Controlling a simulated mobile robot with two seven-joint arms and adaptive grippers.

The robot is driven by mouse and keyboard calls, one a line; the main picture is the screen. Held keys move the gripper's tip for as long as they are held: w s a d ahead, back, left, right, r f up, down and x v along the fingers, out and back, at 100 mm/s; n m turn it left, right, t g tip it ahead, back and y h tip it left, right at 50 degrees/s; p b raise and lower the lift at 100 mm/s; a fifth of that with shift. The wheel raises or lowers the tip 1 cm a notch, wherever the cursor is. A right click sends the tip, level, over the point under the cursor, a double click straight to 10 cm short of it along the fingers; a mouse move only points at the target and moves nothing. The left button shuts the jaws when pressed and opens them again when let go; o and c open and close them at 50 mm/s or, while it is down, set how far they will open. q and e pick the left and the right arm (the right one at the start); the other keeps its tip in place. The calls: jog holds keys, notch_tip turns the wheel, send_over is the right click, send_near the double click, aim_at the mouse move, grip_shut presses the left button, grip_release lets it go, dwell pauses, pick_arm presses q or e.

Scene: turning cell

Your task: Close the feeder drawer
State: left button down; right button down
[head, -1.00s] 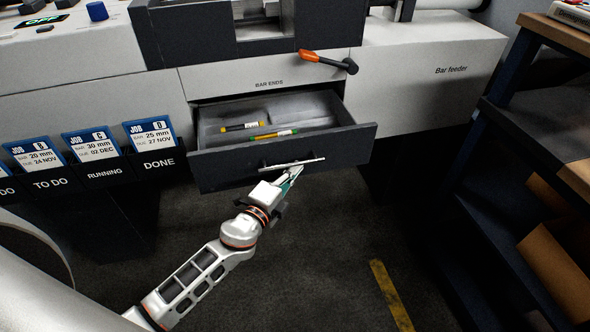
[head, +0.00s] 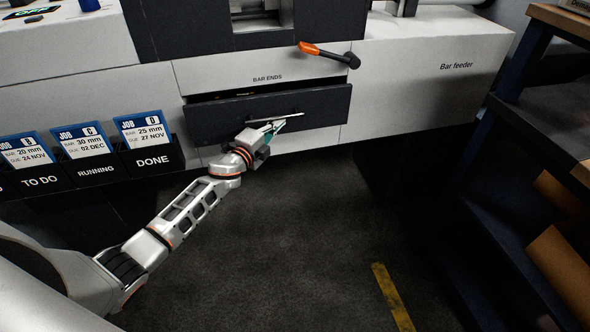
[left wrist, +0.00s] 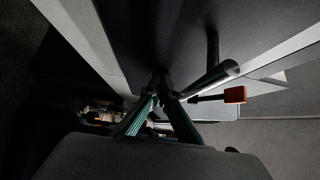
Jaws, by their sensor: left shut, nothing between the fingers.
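The feeder drawer (head: 230,122) has a dark front with a light bar handle (head: 275,118). It sits under the "BAR ENDS" label and stands only a little out, with a narrow dark gap above its front. Its contents are almost wholly hidden. My left gripper (head: 277,125) is shut and empty, with its fingertips at the drawer front by the handle. In the left wrist view the green-sided fingers (left wrist: 163,92) meet close to the dark front, beside the handle bar (left wrist: 210,78). Whether they touch it I cannot tell. My right gripper is not in view.
An orange-handled lever (head: 325,53) sticks out above the drawer. Job card pockets (head: 95,172) hang at the left. The bar feeder housing (head: 430,75) is at the right, with a dark shelf unit (head: 540,130) beyond. The floor below is clear.

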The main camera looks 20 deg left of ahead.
aim_at(274, 114)
pick_arm(q)
jog(key=w, duration=0.1)
jog(key=w+a+b, duration=0.1)
jog(key=w+a, duration=0.1)
jog(key=shift+w+a+f, duration=0.2)
jog(key=shift+w+a, duration=0.05)
jog(key=shift+w, duration=0.15)
jog(key=shift+w+a+r, duration=0.1)
jog(key=shift+a+r, duration=0.05)
jog(key=shift+w+a+r, duration=0.1)
jog(key=shift+r, duration=0.15)
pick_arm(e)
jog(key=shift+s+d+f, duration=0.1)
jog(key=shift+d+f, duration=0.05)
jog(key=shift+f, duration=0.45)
